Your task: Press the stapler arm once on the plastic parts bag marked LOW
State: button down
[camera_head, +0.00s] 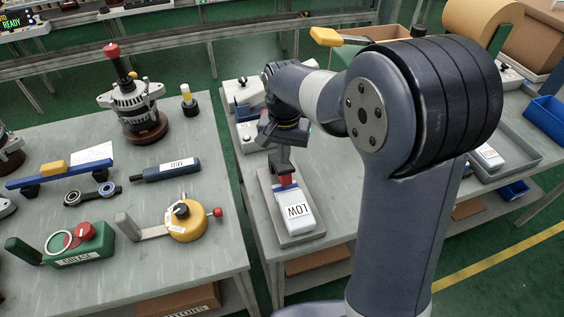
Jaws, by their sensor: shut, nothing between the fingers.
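The plastic parts bag (297,220) is a pale, block-like shape with a white label reading LOW. It lies in a shallow grey tray (302,240) near the front of the right-hand table. A small red piece (285,180) shows at the bag's far end; I cannot tell whether it belongs to a stapler. My gripper (284,168) points down right over this red piece, with its fingers shut and nothing held. Whether the fingertips touch the red piece cannot be told. No stapler arm can be clearly made out; my gripper and wrist cover part of that spot.
The left table holds an alternator (133,105), a green box marked GREASE (78,246), a yellow round tool (187,221) and a dark blue tool (166,171). White units (243,92) stand behind my gripper. A gap separates the two tables.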

jog(key=shift+f, duration=0.2)
jog(key=shift+f+b, duration=1.2)
jog(key=shift+f, duration=0.45)
jog(key=shift+r, duration=0.1)
jog(key=shift+r+p, duration=3.4)
jog(key=shift+r, duration=0.65)
jog(key=shift+d, duration=0.1)
